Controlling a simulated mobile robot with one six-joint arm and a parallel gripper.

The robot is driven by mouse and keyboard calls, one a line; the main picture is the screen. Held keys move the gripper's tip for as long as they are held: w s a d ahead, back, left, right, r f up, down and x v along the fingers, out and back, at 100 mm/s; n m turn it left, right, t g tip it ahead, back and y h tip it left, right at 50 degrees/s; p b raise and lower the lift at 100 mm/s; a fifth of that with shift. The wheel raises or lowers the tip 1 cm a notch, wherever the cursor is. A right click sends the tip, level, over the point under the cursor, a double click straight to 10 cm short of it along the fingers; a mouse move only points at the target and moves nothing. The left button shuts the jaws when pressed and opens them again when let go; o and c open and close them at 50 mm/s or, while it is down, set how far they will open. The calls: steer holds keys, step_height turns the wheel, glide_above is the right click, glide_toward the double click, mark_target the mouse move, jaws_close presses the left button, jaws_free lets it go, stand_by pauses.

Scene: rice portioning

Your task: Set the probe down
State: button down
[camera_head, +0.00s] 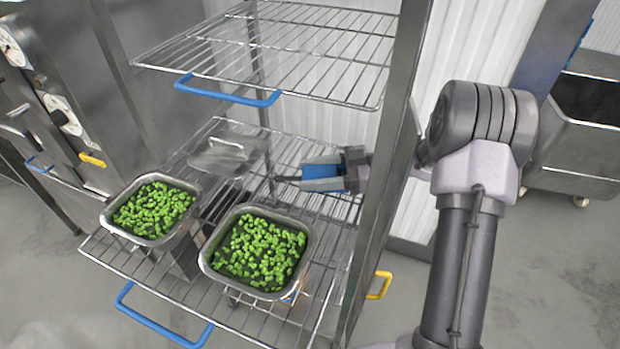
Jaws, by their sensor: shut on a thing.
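My gripper (304,177), with blue and grey fingers, reaches in from the right past the rack post. It is shut on the probe (287,179), a thin dark piece that sticks out to the left from between the fingers. The rest of the probe is hidden by the fingers. The gripper is over the back right part of the wire shelf (325,222), behind the nearer pan. I cannot tell whether the probe touches the shelf.
Two steel pans, one at the left (107,223) and one nearer the middle (206,262), hold green pieces. A shiny metal piece (225,156) lies behind them. An upper wire shelf (290,50) is overhead. The rack post (383,200) stands beside my arm. Bare shelf shows right of the pans.

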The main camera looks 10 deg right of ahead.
steer(key=c, duration=0.6)
jaws_free()
steer(key=p+v, duration=0.2)
steer(key=v, duration=0.3)
steer(key=p+v, duration=0.2)
steer(key=v, duration=0.4)
steer(key=shift+r+p, duration=0.25)
steer(key=shift+p, duration=0.1)
steer(key=shift+s+d, duration=0.2)
steer(key=shift+d, duration=0.3)
